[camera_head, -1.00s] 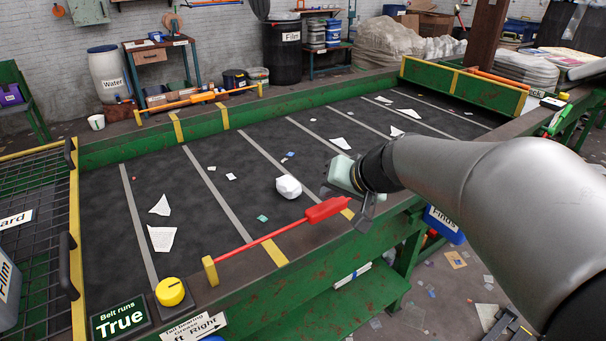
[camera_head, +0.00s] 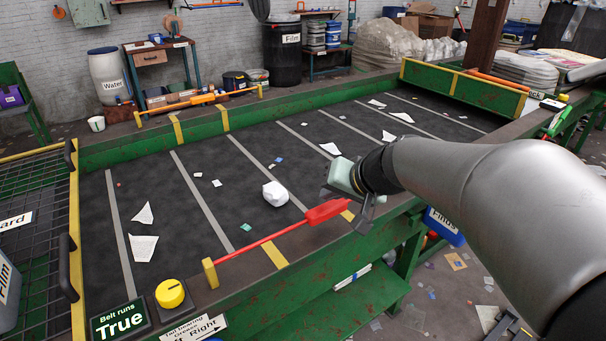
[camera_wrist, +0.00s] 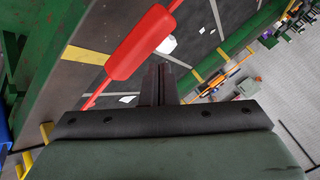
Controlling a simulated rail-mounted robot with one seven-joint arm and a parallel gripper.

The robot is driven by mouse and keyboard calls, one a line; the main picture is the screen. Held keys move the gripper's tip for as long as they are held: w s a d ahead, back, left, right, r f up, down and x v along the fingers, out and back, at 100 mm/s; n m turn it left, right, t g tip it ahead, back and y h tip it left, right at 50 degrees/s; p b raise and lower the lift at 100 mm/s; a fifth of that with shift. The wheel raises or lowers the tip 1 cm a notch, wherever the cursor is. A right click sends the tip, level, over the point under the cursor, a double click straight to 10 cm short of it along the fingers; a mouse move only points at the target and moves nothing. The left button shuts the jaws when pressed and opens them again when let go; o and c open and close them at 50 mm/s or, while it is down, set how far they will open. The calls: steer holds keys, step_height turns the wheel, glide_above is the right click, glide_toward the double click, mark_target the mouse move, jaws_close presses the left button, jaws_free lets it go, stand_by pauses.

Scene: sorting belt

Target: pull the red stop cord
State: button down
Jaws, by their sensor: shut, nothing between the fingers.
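The red stop cord (camera_head: 262,241) runs along the near rail of the belt, from a yellow post (camera_head: 210,272) at the left to a thicker red handle (camera_head: 327,211) at the right. My gripper (camera_head: 362,216) is beside the right end of the handle, above the near rail. In the wrist view the red handle (camera_wrist: 143,42) lies just beyond and left of my shut fingers (camera_wrist: 159,70). The fingers hold nothing, and the handle looks free of them. I cannot tell whether they touch it.
The dark belt (camera_head: 200,180) carries several white scraps and a white crumpled lump (camera_head: 275,193). A yellow button (camera_head: 170,293) sits near the "Belt runs True" sign (camera_head: 120,318). A wire guard (camera_head: 35,215) stands at the left. The green frame lies below the rail.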

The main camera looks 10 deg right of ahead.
mark_target(329, 208)
steer(key=shift+f, duration=0.15)
stand_by(0.7)
steer(key=shift+f+b, duration=0.3)
steer(key=shift+b, duration=0.4)
steer(key=shift+f+b, duration=1.65)
steer(key=shift+b, duration=0.25)
stand_by(1.2)
steer(key=shift+r, duration=0.1)
steer(key=shift+r+p, duration=1.25)
steer(key=shift+r, duration=0.75)
steer(key=shift+r+p, duration=1.65)
steer(key=shift+r, duration=0.85)
